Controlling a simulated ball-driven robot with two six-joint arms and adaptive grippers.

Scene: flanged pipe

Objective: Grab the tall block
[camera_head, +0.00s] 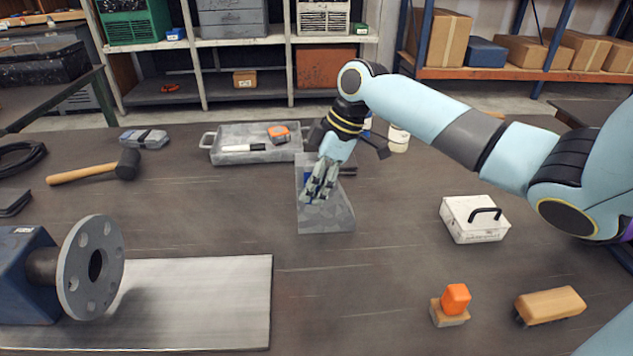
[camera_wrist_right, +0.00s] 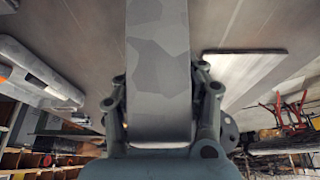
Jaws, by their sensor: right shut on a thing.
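The tall block (camera_head: 327,218) is a mottled grey block in the middle of the table in the head view. My right gripper (camera_head: 318,194) reaches it from behind and above, with its fingers over the block's upper part and hiding some of it. In the right wrist view the block (camera_wrist_right: 158,60) runs straight between the two fingers of my right gripper (camera_wrist_right: 160,105), one finger on each side. The gripper is shut on it. I cannot tell whether the block still touches the table. My left gripper is not in view.
A grey tray (camera_head: 225,155) with tools stands behind the block. A white case (camera_head: 474,220) is to the right. A flanged pipe (camera_head: 92,267) stands by a pale metal plate (camera_head: 200,330) at left. A mallet (camera_head: 95,170) lies far left. The table right in front of the block is clear.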

